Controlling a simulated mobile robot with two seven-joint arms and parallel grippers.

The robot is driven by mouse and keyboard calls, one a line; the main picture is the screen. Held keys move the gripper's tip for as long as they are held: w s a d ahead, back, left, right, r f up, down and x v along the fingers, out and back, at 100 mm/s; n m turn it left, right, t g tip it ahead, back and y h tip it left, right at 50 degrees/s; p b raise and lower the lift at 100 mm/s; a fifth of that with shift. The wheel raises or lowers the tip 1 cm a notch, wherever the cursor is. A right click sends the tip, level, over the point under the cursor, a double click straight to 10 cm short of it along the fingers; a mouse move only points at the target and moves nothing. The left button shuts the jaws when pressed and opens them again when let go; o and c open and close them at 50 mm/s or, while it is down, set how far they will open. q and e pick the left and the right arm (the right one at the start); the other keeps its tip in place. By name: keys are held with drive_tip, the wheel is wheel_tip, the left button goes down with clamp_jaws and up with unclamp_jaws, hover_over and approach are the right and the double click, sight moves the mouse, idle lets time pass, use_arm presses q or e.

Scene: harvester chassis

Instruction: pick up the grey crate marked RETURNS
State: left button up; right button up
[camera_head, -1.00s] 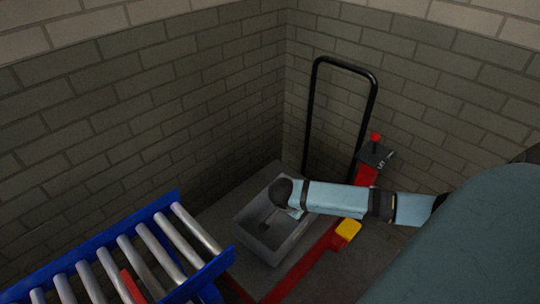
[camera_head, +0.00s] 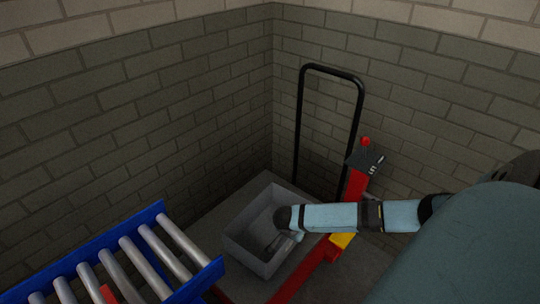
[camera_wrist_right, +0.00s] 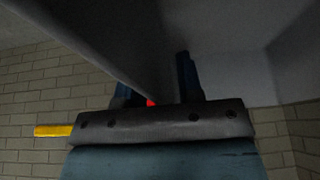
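The grey crate (camera_head: 247,253) stands upright and open-topped on the platform of a red cart; no RETURNS marking is legible from here. My right gripper (camera_head: 277,244) reaches in from the right, low over the crate's opening near its right wall. In the right wrist view the grey crate (camera_wrist_right: 225,45) fills the upper part. There the two dark fingers of my right gripper (camera_wrist_right: 158,80) stand apart, with a crate wall edge running down towards the gap between them. Whether the fingers touch the wall is unclear. My left gripper is not in view.
The cart platform (camera_head: 218,215) sits in a brick corner. Its black handle (camera_head: 298,125) rises behind the crate, and a red post with a dark control box (camera_head: 366,160) stands to the right. A blue roller conveyor (camera_head: 150,245) is close on the left.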

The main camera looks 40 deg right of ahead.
clamp_jaws()
idle(1.4)
